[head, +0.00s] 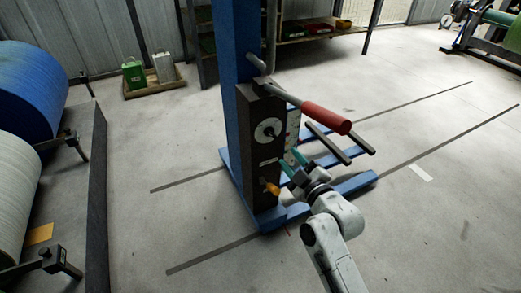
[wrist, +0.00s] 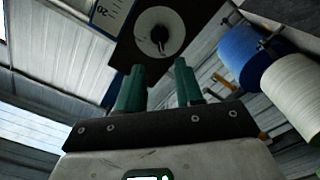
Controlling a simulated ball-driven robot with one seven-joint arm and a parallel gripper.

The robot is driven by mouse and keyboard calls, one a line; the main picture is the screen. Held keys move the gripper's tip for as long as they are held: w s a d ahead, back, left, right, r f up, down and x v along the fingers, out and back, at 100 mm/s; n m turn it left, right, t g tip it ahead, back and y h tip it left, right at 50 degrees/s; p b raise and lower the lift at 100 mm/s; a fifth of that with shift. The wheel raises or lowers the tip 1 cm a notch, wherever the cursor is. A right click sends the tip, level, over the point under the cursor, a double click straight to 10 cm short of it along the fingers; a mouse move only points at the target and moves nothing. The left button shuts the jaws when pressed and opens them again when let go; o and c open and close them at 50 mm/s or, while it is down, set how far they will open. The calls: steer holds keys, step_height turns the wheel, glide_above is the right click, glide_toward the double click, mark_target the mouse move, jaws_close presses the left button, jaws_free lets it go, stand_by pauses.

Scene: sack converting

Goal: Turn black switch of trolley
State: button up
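The trolley has a blue column (head: 234,60) with a dark panel (head: 262,153) on its front. A white round dial (head: 268,130) sits on the upper panel, and it also shows in the wrist view (wrist: 146,22). The black switch (wrist: 159,39) is at the dial's centre, a small dark knob pointing down in the wrist view. My gripper (head: 289,163) has green fingers and is just right of the panel, lower than the dial. In the wrist view my gripper (wrist: 160,85) is open and empty, its fingers apart below the dial, not touching the switch.
A red-handled lever (head: 326,118) juts out right of the panel, above my gripper. An orange knob (head: 271,188) sits low on the panel. Dark fork bars (head: 328,145) stick out on the right. Blue (head: 32,95) and white rolls (head: 15,195) stand left. Open floor lies around.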

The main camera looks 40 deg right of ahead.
mark_target(272, 136)
steer(key=b+x, duration=0.2)
steer(key=x, duration=0.8)
steer(key=shift+w, duration=0.2)
steer(key=shift+c, duration=0.2)
jaws_close()
